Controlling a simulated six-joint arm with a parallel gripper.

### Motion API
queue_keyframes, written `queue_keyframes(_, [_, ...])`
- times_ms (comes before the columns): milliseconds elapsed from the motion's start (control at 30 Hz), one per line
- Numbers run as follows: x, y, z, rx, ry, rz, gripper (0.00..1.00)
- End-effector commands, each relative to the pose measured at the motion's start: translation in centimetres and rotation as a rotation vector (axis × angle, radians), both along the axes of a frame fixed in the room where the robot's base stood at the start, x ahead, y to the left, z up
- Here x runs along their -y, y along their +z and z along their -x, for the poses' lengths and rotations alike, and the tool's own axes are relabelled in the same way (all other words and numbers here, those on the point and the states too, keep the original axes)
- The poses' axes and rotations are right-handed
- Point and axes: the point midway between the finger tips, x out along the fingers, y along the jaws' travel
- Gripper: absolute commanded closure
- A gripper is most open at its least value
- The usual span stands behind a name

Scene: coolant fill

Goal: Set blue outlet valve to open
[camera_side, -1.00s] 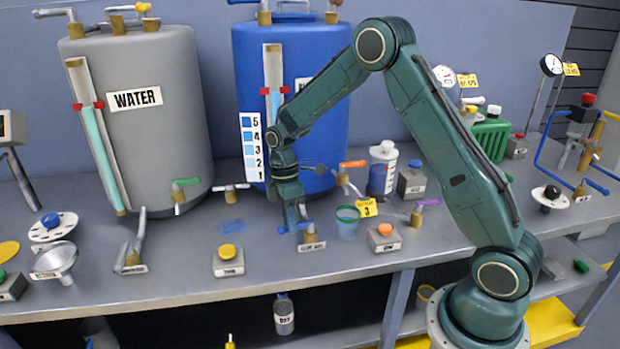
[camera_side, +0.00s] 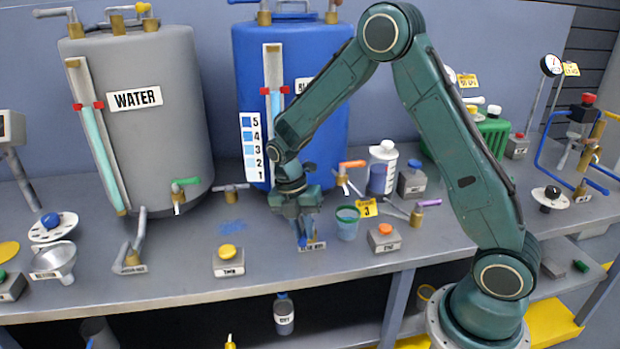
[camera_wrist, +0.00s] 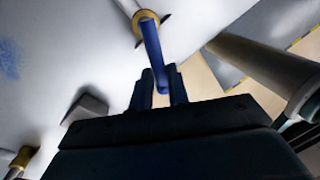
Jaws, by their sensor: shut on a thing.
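The blue outlet valve's lever (camera_wrist: 153,50) shows in the wrist view, running from a brass-coloured fitting (camera_wrist: 147,22) down between my fingers. My gripper (camera_wrist: 163,90) is shut on the lever's free end. In the side view, my gripper (camera_side: 300,228) points down at the bench, behind its label plate (camera_side: 312,247). Only a little blue of the lever (camera_side: 302,241) shows there; my gripper hides most of the valve body.
The blue tank (camera_side: 317,130) stands behind, the grey WATER tank (camera_side: 150,150) to the left. Bench between the yellow-button box (camera_side: 229,260) and my gripper is clear.

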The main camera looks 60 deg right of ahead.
Motion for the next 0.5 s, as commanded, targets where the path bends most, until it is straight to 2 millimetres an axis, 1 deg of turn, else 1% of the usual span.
queue_keyframes(100, [0.0, 0.0, 0.7, -0.003, 0.114, -0.001, 1.00])
queue_keyframes(300, [0.4, 0.0, 1.5, -0.002, 0.283, -0.002, 1.00])
queue_keyframes(500, [0.8, 0.0, 2.0, -0.003, 0.403, -0.002, 1.00])
